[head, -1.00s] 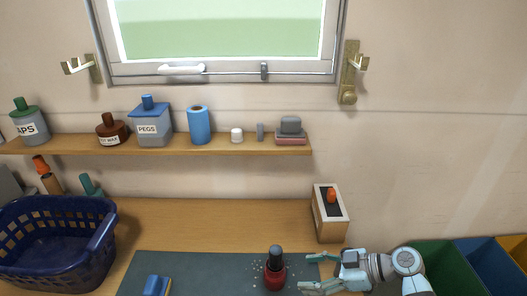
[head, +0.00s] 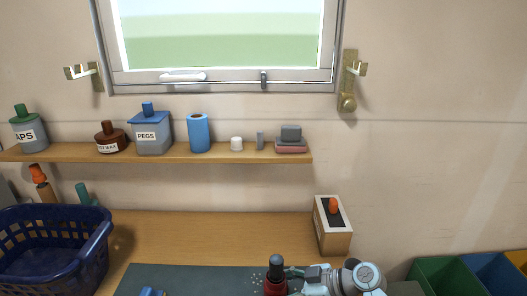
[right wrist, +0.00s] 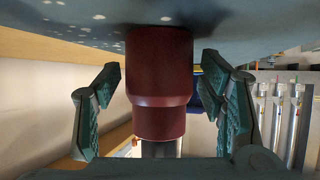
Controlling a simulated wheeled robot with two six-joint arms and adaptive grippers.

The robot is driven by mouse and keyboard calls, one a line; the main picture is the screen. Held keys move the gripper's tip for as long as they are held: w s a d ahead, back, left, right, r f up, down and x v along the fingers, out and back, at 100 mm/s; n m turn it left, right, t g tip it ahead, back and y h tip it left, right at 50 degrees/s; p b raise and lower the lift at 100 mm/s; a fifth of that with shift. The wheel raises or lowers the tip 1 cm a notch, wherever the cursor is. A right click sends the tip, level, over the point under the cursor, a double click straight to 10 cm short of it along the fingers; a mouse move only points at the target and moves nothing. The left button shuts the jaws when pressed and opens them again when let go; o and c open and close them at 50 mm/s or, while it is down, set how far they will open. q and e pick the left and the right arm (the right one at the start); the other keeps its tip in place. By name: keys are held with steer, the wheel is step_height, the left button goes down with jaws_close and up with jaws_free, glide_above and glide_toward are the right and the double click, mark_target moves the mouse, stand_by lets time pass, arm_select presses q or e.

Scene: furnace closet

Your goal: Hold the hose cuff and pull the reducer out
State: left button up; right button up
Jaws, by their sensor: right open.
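The dark red hose cuff (head: 275,288) stands upright at the bottom edge of the head view, with the dark grey reducer (head: 276,262) sticking out of its top. In the right wrist view the cuff (right wrist: 160,75) fills the middle, and part of the grey reducer (right wrist: 160,149) shows at its narrower end. My right gripper (head: 287,280) has come to the cuff from the right. Its two green fingers (right wrist: 160,85) are open, one on each side of the cuff, with gaps showing between fingers and cuff. The left gripper is not in view.
The cuff stands on a speckled dark mat (head: 205,280) on the wooden bench (head: 190,232). A blue basket (head: 50,250) is at left, a wooden box with an orange knob (head: 333,240) behind right, and a green bin (head: 447,278) at right. A shelf (head: 215,153) with bottles spans the wall.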

steer(key=c, duration=0.8)
steer(key=o, duration=1)
